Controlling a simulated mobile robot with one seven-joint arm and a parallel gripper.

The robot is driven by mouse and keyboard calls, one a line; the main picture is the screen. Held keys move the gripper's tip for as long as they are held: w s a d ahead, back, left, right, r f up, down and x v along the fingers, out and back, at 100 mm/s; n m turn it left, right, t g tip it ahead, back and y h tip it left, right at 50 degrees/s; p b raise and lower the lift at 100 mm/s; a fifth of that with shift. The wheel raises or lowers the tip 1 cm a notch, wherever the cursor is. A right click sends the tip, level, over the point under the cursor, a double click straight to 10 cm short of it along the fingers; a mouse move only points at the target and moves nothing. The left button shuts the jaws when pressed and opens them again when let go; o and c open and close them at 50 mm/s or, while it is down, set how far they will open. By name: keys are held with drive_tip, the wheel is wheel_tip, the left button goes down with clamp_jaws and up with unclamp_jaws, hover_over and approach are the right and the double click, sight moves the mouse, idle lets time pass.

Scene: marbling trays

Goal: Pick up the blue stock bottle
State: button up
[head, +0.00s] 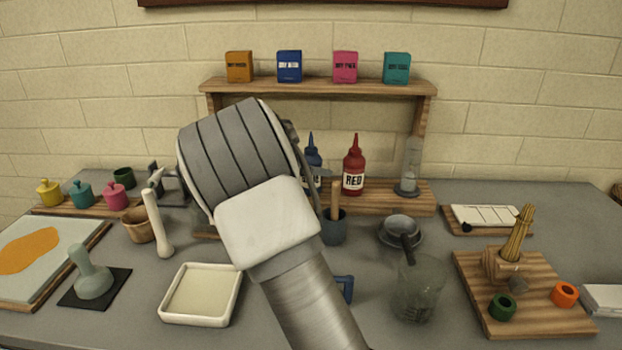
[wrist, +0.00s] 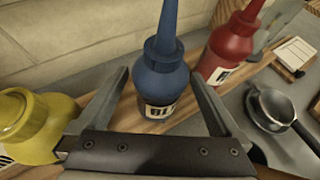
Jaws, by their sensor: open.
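The blue stock bottle (head: 313,158) stands upright on the low wooden shelf at the back, partly hidden behind my arm in the head view. In the wrist view the blue bottle (wrist: 162,78) shows its pointed nozzle, round shoulder and a pale label. My gripper (wrist: 160,77) is open in the wrist view, with one finger on each side of the bottle's body. I cannot tell whether either finger touches it. In the head view my arm hides most of the gripper.
A red bottle (wrist: 232,45) stands close to the right of the blue one, and a yellow bottle (wrist: 28,120) is at the left. A grey bowl (wrist: 272,105) is at the right. The upper shelf (head: 320,88) with small boxes runs above the bottles.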

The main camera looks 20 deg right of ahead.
drive_tip(key=x, duration=0.4)
drive_tip(key=shift+a+f+b, duration=0.1)
drive_tip(key=shift+f+b, duration=0.05)
drive_tip(key=shift+b, duration=0.15)
drive_tip(key=c, duration=0.9)
drive_tip(key=shift+o, duration=0.3)
wheel_tip(320, 180, up, 10)
drive_tip(key=p, duration=0.3)
drive_tip(key=shift+o, duration=1.2)
drive_tip(key=c, duration=0.3)
